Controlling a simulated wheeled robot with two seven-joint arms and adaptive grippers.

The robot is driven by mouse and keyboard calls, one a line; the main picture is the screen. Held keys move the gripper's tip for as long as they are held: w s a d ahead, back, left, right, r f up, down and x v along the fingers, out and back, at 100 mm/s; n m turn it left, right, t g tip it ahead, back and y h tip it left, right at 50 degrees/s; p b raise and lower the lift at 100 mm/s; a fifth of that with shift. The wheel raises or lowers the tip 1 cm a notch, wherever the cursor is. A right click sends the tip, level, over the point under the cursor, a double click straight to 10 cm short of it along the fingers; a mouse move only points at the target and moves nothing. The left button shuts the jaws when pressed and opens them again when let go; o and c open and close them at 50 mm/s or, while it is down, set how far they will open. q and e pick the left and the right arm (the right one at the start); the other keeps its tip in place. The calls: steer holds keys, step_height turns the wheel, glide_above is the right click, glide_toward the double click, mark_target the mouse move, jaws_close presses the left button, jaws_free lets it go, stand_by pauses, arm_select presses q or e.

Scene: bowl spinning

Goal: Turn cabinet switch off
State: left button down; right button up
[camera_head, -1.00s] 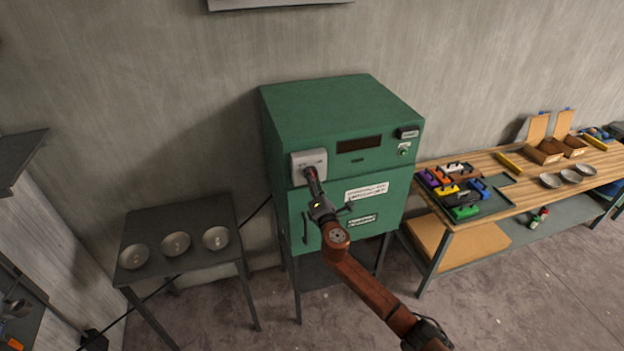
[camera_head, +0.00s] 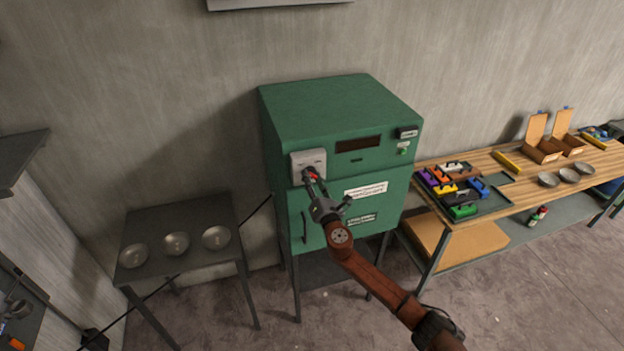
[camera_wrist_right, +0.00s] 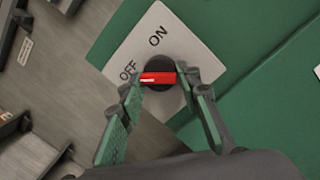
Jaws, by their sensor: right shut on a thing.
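The green cabinet (camera_head: 335,110) stands against the wall. Its switch has a pale plate (camera_head: 308,158) at the upper left of the front. In the right wrist view the plate (camera_wrist_right: 190,40) reads ON and OFF around a dark round knob. The knob's red handle (camera_wrist_right: 157,79) lies nearly level in the picture, its left end near the word OFF. My right gripper (camera_head: 310,176) is at the switch. Its two fingers (camera_wrist_right: 160,80) are shut on the red handle, one at each end. My left gripper is not in view.
A dark table (camera_head: 195,262) with three metal bowls stands left of the cabinet. A wooden workbench (camera_head: 500,200) on the right holds a tray of coloured blocks, bowls and boxes. A small green light (camera_head: 403,148) shows at the cabinet's upper right.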

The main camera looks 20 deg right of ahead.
steer(key=shift+f, duration=0.3)
steer(key=o, duration=1.1)
steer(key=shift+d+r, duration=0.1)
steer(key=shift+r, duration=0.05)
steer(key=s, duration=0.4)
steer(key=s+f, duration=0.1)
steer(key=s, duration=0.7)
steer(key=shift+d+f, duration=0.15)
steer(key=shift+f, duration=0.1)
